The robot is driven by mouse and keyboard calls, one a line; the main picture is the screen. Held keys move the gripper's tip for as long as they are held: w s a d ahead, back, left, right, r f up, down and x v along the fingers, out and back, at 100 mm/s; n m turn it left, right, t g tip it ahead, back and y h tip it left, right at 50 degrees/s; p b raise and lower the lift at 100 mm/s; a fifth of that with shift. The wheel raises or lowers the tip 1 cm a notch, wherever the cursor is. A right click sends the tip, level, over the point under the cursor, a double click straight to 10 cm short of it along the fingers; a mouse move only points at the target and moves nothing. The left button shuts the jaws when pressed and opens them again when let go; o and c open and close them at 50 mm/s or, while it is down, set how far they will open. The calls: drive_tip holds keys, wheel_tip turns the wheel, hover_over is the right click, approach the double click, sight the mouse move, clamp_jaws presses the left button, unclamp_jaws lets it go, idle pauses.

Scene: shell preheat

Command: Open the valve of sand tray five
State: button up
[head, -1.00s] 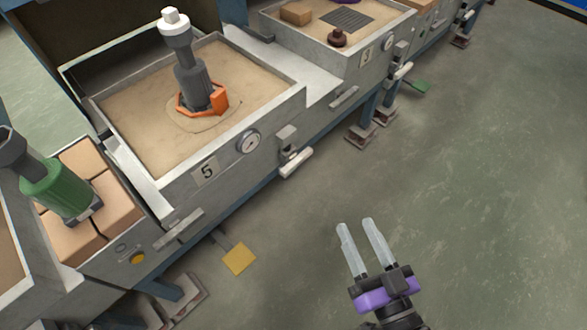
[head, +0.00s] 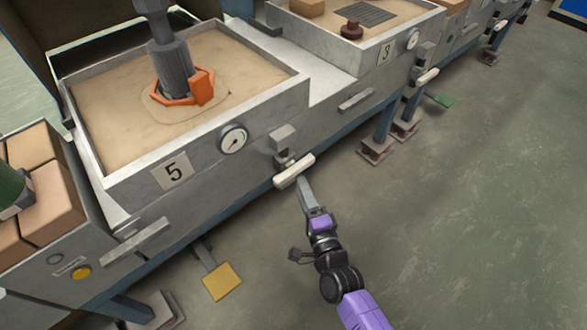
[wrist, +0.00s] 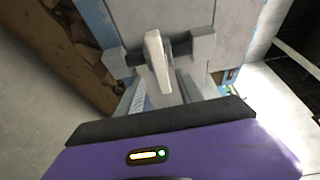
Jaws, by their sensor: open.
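Sand tray five (head: 120,198) is a grey box of sand with a plate marked 5 (head: 174,171) on its front. Its valve has a pale lever handle (head: 294,170) on the front face, right of the gauge, lying crosswise to a grey valve body (head: 284,141). My gripper (head: 303,183) is open, with its fingertips close to the handle in the head view. The handle also shows in the wrist view (wrist: 157,62), straight ahead of the purple gripper body (wrist: 175,155). Whether the fingers touch the handle cannot be told.
A round gauge (head: 233,139) sits left of the valve. A yellow pedal (head: 222,281) juts out low at the left. Sand tray three (head: 398,57) has a similar pale handle (head: 428,76). The green floor on the right is clear.

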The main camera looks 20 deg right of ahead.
sight(296, 174)
drive_tip(key=shift+w+d+b, duration=0.2)
drive_tip(key=shift+w, duration=1.75)
drive_tip(key=shift+w+d+b, duration=0.15)
drive_tip(key=shift+w, duration=1.75)
drive_tip(key=shift+c, duration=0.4)
clamp_jaws()
